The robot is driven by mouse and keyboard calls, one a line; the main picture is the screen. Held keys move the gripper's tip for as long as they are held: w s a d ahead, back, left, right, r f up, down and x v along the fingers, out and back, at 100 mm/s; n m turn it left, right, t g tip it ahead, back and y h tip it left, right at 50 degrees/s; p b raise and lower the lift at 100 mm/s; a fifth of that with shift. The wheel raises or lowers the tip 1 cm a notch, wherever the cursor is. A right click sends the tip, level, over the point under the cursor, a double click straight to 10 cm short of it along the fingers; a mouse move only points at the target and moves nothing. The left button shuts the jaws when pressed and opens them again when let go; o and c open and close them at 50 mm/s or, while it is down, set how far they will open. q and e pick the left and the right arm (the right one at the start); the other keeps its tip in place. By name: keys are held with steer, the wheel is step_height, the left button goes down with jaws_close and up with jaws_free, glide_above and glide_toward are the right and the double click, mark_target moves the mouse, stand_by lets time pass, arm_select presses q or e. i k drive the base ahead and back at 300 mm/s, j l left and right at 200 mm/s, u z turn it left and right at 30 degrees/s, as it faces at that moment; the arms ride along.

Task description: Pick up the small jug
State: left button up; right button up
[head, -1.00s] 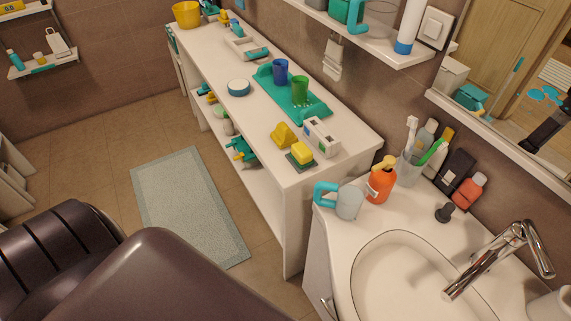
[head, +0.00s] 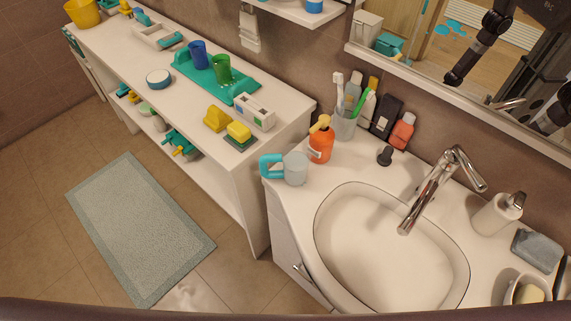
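The small jug (head: 295,169) has a whitish, translucent body and a thick teal handle that points left. It stands upright on the white washbasin counter (head: 290,199), near the counter's left end. An orange pump bottle (head: 321,146) stands close behind it to the right. Neither of my grippers is directly in view. Dark arm parts show only as a reflection in the mirror, and no fingertips can be made out there.
The sink basin (head: 390,250) and chrome faucet (head: 440,187) lie right of the jug. A tumbler with toothbrushes (head: 345,124) and several bottles stand along the wall. A white shelf unit (head: 140,60) adjoins the counter at left. A grey mat (head: 140,225) lies on the floor.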

mark_target(295, 158)
steer(key=k+j+u, duration=0.35)
steer(key=k+j, duration=0.3)
steer(key=k, duration=0.1)
